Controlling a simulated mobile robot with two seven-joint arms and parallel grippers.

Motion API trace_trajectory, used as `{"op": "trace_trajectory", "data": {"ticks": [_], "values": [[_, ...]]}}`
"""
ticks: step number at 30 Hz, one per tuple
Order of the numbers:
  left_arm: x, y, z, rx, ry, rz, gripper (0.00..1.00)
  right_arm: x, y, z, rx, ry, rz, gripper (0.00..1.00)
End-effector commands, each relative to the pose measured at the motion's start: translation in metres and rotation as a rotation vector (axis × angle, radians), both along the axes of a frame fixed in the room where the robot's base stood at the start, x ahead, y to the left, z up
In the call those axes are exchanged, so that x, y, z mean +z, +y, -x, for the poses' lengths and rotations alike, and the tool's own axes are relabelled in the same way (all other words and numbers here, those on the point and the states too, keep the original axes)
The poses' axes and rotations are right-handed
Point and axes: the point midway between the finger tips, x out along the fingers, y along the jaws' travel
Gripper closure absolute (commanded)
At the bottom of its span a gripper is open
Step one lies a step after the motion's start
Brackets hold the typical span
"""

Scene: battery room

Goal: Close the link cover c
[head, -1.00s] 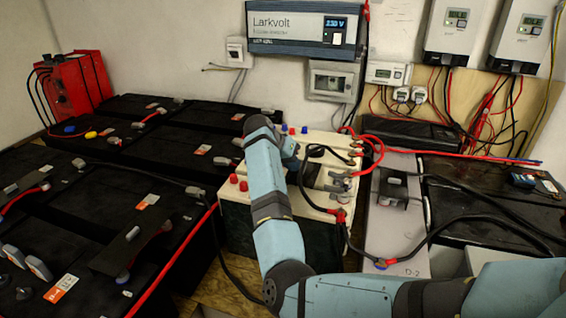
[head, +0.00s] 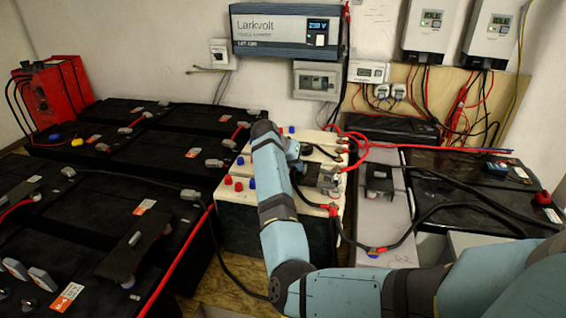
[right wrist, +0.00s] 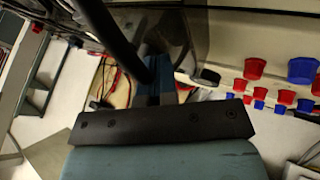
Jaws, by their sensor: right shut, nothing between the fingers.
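My right gripper (head: 325,178) is shut and empty over the top of the cream-topped battery (head: 230,195), beside the cable lugs. No letter c is readable, so I cannot tell which cover is link cover c. A smoky, see-through panel (right wrist: 188,25) shows close ahead of the gripper in the right wrist view; it may be a cover, and I cannot tell whether they touch. My forearm hides part of the battery top in the head view. My left gripper is not in view.
Black batteries (head: 95,205) with a dark strip (head: 135,243) fill the left. A grey battery (head: 378,215) with a small black bracket (head: 380,178) stands at right. Red and black cables arch close around the gripper. The inverter (head: 285,30) hangs on the back wall.

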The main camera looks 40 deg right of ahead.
Motion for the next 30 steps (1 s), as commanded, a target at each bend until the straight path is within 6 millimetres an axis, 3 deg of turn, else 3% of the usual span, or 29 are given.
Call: {"op": "trace_trajectory", "data": {"ticks": [3, 12, 30], "values": [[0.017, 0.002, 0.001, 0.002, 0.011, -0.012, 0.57, 0.009, -0.025, 0.017, -0.005, 0.003, 0.003, 1.0], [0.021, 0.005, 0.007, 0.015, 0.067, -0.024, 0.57, 0.006, -0.058, 0.056, -0.002, 0.003, 0.002, 1.0], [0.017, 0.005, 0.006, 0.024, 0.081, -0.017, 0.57, 0.001, -0.066, 0.065, -0.005, 0.004, 0.004, 1.0]]}}
